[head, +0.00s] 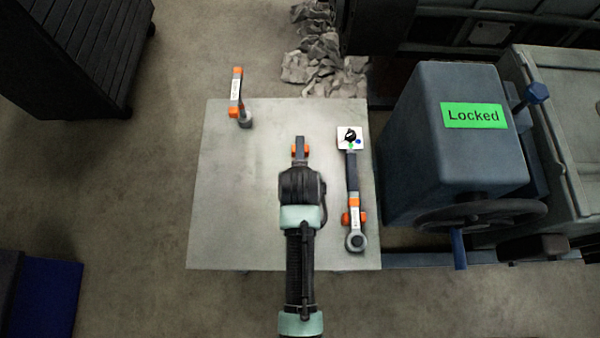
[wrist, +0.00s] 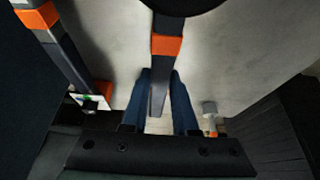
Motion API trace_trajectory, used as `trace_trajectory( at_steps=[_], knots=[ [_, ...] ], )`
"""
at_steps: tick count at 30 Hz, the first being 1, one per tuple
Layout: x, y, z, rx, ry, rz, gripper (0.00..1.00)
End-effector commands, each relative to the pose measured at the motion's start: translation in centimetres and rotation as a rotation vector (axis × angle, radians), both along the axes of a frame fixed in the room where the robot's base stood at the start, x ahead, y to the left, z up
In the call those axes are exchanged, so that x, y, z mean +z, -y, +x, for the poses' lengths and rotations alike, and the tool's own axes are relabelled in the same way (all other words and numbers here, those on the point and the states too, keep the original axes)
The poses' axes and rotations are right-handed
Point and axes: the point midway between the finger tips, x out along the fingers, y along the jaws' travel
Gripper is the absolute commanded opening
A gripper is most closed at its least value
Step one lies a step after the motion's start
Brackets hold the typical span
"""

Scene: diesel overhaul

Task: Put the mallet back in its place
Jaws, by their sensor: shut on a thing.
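My gripper (wrist: 162,78) is shut on a flat grey bar with an orange band, which I take to be the mallet's handle (wrist: 166,47). In the wrist view the bar passes between the blue fingers and runs up to a dark round part at the top edge, cut off by the frame. In the head view my gripper (head: 300,164) is over the middle of the grey table, and only a grey end with orange (head: 300,146) shows past it. My arm hides the rest. Whether the bar touches the table is unclear.
A long wrench-like tool (head: 352,178) with orange parts lies at the table's right, by a white card (head: 345,131) with a black knob. A labelled orange-and-grey tool (head: 237,90) is at the back left. The table (head: 225,210) is clear at front left. A "Locked" machine (head: 430,150) stands right.

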Motion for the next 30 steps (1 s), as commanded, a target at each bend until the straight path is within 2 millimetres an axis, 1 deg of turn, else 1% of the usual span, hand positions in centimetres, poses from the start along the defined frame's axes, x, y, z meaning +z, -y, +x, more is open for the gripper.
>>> trace_trajectory(
  at_steps=[19, 20, 24, 25, 30],
  knots=[
    [-2.3, 0.0, 0.1, 0.0, 0.002, 0.0, 0.0],
    [-2.1, 0.0, 0.1, 0.0, 0.003, 0.0, 0.32],
    [-2.1, 0.0, 0.1, 0.0, 0.002, 0.0, 0.58],
    [-2.1, 0.0, 0.1, 0.0, 0.002, 0.0, 0.62],
    [-2.1, 0.0, 0.0, 0.0, 0.001, 0.0, 0.62]
  ],
)
